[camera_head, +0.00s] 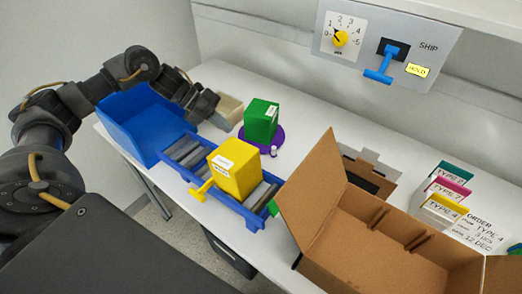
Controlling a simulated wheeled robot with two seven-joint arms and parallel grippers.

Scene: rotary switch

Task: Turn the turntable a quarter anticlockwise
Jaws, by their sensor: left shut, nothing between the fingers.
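The turntable is a purple disc (249,142) on the white table, with a small white knob (273,152) at its front right edge. A green box (261,120) with a white label stands on it and hides part of the disc. My left gripper (204,110) comes in from the upper left and is shut and empty. It is to the left of the turntable, apart from it, near a beige block (229,110). My right gripper is out of view.
A blue bin (141,122) stands left, beside a blue roller conveyor (240,207) carrying a yellow box (233,168). An open cardboard box (361,240) fills the front right. A wall panel (370,30) holds a yellow dial (340,39) and blue lever (386,61).

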